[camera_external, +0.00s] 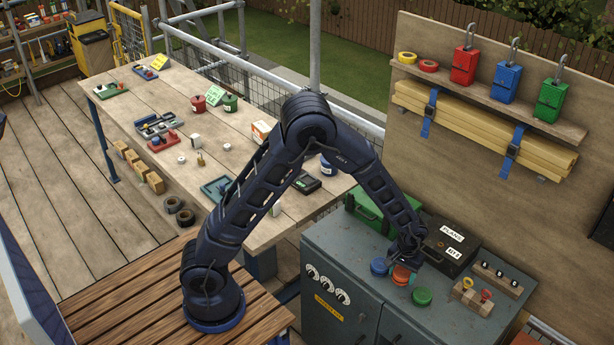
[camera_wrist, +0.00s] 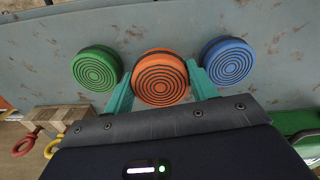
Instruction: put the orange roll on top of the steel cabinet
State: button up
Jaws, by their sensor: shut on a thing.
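The orange roll (camera_external: 401,275) is on or just above the steel cabinet (camera_external: 345,255), between a blue roll (camera_external: 379,266) and a green roll (camera_external: 421,296). In the wrist view the orange roll (camera_wrist: 160,77) shows a face of dark rings. My gripper (camera_wrist: 160,88) is shut on it, with one teal finger on each side. In the external view my gripper (camera_external: 406,262) reaches down over the cabinet top. I cannot tell whether the roll's underside touches the cabinet. The green roll (camera_wrist: 97,69) and the blue roll (camera_wrist: 228,62) flank it in the wrist view.
A black case (camera_external: 450,245) and a green case (camera_external: 367,208) lie behind on the cabinet. A wooden block with tools (camera_external: 472,297) and a wooden rack (camera_external: 499,278) stand at the right. A long workbench (camera_external: 235,160) with several small items is at the left.

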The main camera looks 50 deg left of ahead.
aim_at(401, 279)
jog(key=shift+f, duration=1.45)
jog(key=shift+f, duration=0.15)
jog(key=o, duration=0.8)
jog(key=shift+c, duration=0.2)
